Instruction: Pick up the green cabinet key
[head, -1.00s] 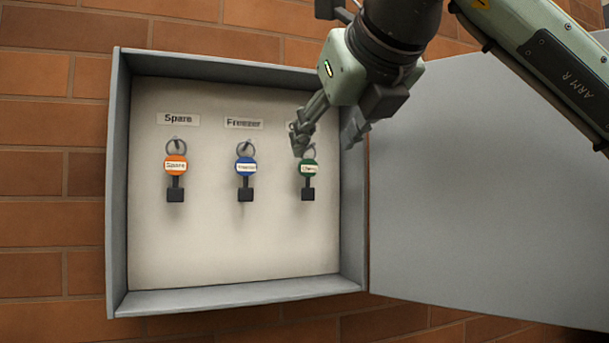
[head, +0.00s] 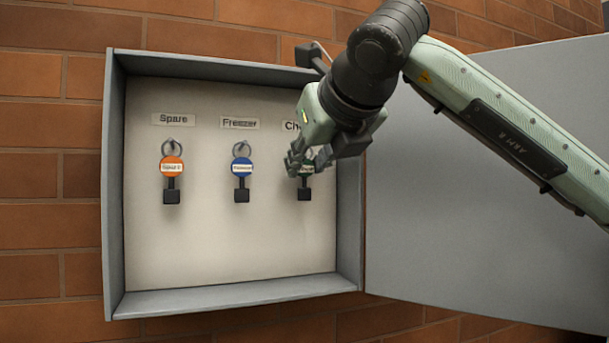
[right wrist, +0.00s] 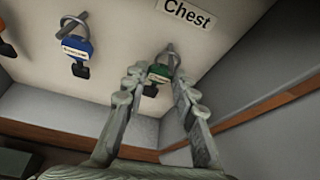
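The green key (head: 304,194) hangs at the right of the cabinet's back panel, under the "Chest" label. Its tag is partly hidden by my right gripper (head: 306,162) in the head view. In the right wrist view, the green tag (right wrist: 158,73) shows between the two spread fingertips of my right gripper (right wrist: 158,78), with its ring and hook just beyond. The gripper is open, and I cannot tell whether a finger touches the tag. My left gripper is not in view.
A blue key (head: 241,168) under "Freezer" and an orange key (head: 172,167) under "Spare" hang to the left. The grey cabinet (head: 232,299) has raised side walls, the right one close to my gripper. Its door (head: 470,240) stands open to the right.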

